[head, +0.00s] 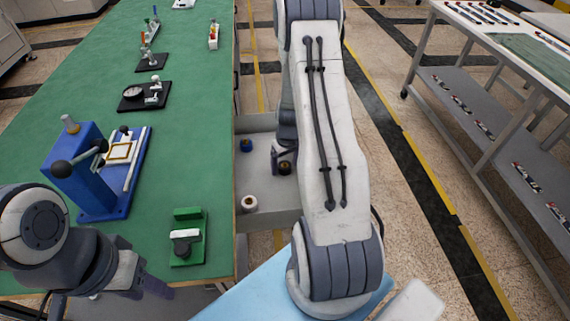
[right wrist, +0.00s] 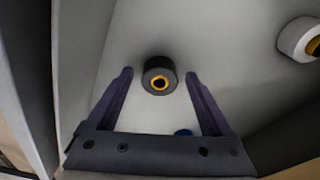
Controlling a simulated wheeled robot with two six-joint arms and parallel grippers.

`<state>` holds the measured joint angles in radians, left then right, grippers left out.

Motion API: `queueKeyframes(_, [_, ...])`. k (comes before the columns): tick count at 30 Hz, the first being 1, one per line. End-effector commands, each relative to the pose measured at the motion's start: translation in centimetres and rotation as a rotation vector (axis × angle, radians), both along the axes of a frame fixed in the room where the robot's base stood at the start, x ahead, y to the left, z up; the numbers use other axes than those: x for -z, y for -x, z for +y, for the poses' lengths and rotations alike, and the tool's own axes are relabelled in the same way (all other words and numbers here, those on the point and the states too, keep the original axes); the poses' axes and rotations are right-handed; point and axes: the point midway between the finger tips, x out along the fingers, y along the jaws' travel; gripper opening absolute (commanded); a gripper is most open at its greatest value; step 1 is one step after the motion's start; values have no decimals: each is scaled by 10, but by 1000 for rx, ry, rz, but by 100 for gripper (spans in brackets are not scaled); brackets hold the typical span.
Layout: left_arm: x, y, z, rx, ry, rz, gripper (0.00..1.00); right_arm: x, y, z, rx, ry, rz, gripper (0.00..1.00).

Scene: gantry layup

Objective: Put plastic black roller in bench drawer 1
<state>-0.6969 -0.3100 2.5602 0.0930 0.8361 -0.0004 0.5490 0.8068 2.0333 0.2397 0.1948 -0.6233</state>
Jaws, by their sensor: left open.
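The black roller (right wrist: 160,75), with a yellow core, rests on the grey floor of the open bench drawer (head: 262,187). It also shows in the head view (head: 286,168), partly hidden by my right arm. My right gripper (right wrist: 160,80) is open inside the drawer, its fingertips on either side of the roller with a visible gap at each side. My left gripper (head: 155,289) is open and empty at the lower left, beside the green bench top. The drawer's number cannot be read.
A white roller (head: 249,203) and a blue roller (head: 246,145) stand in the same drawer. The green bench (head: 195,130) carries a blue press (head: 80,165) and a green fixture (head: 188,238). A shelved table (head: 500,130) stands at the right across the floor.

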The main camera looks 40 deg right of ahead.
Motion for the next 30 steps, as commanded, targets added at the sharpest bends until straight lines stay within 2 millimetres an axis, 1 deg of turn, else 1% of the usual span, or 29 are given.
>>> queueKeyframes(7, [-1, 0, 0, 0, 0, 0, 50, -1, 0, 0, 0, 0, 0, 83])
queueKeyframes(11, [-6, 0, 0, 0, 0, 0, 50, -8, 0, 0, 0, 0, -1, 83])
queueKeyframes(14, [-7, 0, 0, 0, 0, 0, 50, -24, 1, -1, -2, 3, -5, 83])
queueKeyframes(21, [-12, 0, 0, 0, 0, 0, 50, -76, 8, 0, -1, 4, -4, 83])
queueKeyframes(24, [-13, 0, 0, 0, 0, 0, 50, -95, 10, 1, 1, 2, -4, 83])
queueKeyframes(27, [-14, 0, 0, 0, 0, 0, 50, -109, 12, 1, -1, 2, -3, 83])
queueKeyframes(30, [-14, 0, 0, 0, 0, 0, 50, -118, 14, 2, 0, 1, -1, 83])
